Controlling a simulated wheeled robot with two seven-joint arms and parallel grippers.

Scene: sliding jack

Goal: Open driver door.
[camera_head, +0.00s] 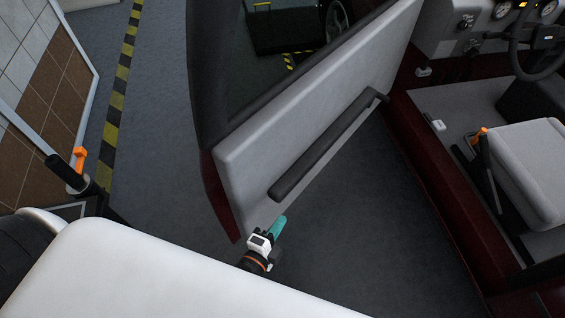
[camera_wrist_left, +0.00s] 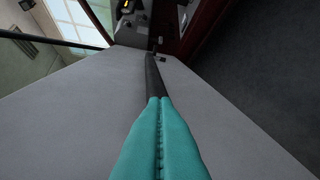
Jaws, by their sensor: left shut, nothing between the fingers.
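The driver door (camera_head: 262,160) stands swung out from the dark red car body, with its grey inner panel facing me. A long black armrest bar (camera_head: 325,150) runs along the panel. My left gripper (camera_head: 279,225) is at the lower free edge of the door, just below the near end of the bar. Its teal fingers are shut together with nothing between them. In the left wrist view the shut fingers (camera_wrist_left: 158,125) point along the grey panel (camera_wrist_left: 70,120) toward the black bar (camera_wrist_left: 153,78); whether they touch the door I cannot tell. My right gripper is not in view.
Through the doorway are a steering wheel (camera_head: 540,50), a grey seat (camera_head: 527,165) and a lever with an orange top (camera_head: 482,140). A tiled wall (camera_head: 40,80) and a yellow-black floor stripe (camera_head: 118,90) lie at the left. The grey floor between door and car is clear.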

